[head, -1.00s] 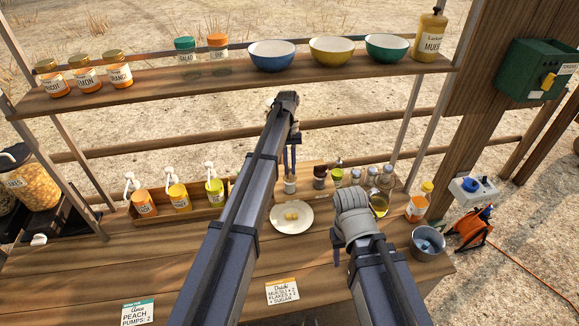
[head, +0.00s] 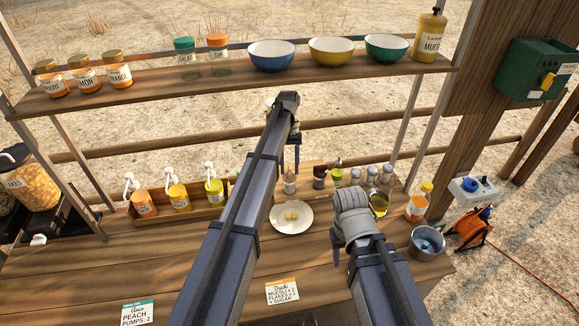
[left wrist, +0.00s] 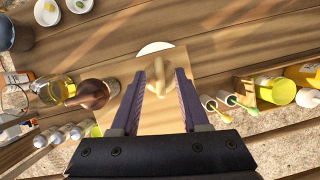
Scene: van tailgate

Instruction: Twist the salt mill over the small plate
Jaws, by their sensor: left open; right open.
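The salt mill (head: 290,184), pale with a light wooden top, stands upright on a board at the back of the counter. My left gripper (head: 290,157) is open above it. In the left wrist view, the mill's knobbed top (left wrist: 158,76) shows between my left gripper's spread fingers (left wrist: 156,82), with gaps on both sides. The small white plate (head: 292,228), with yellow pieces on it, lies in front of the mill. It is partly covered in the left wrist view (left wrist: 154,47). My right gripper (head: 337,256) is mostly hidden by its own wrist, right of the plate.
A dark mill (head: 320,177) stands close to the right of the salt mill. Several jars and an oil jug (head: 378,203) are further right, pump bottles (head: 179,197) left. A shelf with bowls (head: 331,51) spans above. The front counter is largely clear.

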